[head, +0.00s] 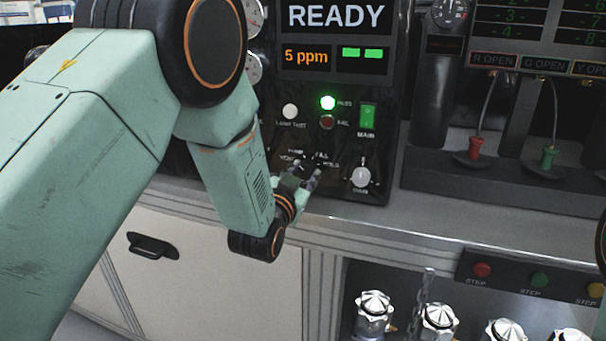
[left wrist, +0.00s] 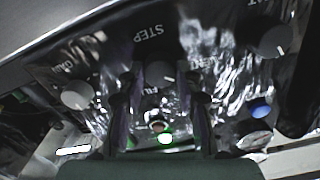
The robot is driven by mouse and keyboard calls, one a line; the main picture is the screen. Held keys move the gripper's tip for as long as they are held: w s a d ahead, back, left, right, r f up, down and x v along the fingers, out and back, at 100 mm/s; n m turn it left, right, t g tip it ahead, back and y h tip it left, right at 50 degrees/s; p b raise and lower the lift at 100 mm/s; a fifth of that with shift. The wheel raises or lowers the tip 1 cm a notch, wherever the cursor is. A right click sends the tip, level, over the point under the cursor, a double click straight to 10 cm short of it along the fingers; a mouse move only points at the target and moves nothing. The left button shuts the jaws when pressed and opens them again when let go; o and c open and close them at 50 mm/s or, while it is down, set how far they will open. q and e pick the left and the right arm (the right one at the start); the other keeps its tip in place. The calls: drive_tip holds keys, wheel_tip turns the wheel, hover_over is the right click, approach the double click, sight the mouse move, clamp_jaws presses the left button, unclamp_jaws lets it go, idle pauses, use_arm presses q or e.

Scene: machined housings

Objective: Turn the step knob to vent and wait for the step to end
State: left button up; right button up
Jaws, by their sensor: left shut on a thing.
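The step knob (left wrist: 160,74) is a grey round knob beside the word STEP on the black panel in the left wrist view. My left gripper (left wrist: 161,100) has its fingers on either side of it and is shut on it. In the head view the left gripper (head: 300,176) is at the lower part of the panel and hides the knob. A white pointer mark shows on the knob, but I cannot tell which position it marks. The display (head: 336,18) reads READY, with 5 ppm below and two green bars. My right gripper is not in view.
A green lamp (head: 328,102) is lit above a dark red one (head: 327,122). The green MAIN switch (head: 367,116) and another grey knob (head: 361,177) are to the right of my gripper. Red (head: 475,148) and green (head: 548,157) fittings stand further right.

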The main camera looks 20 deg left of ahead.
use_arm(q)
drive_tip(key=shift+n, duration=1.7)
drive_tip(key=o, duration=1.2)
drive_tip(key=shift+c, duration=0.2)
drive_tip(key=s, duration=1.2)
drive_tip(key=shift+a, duration=0.25)
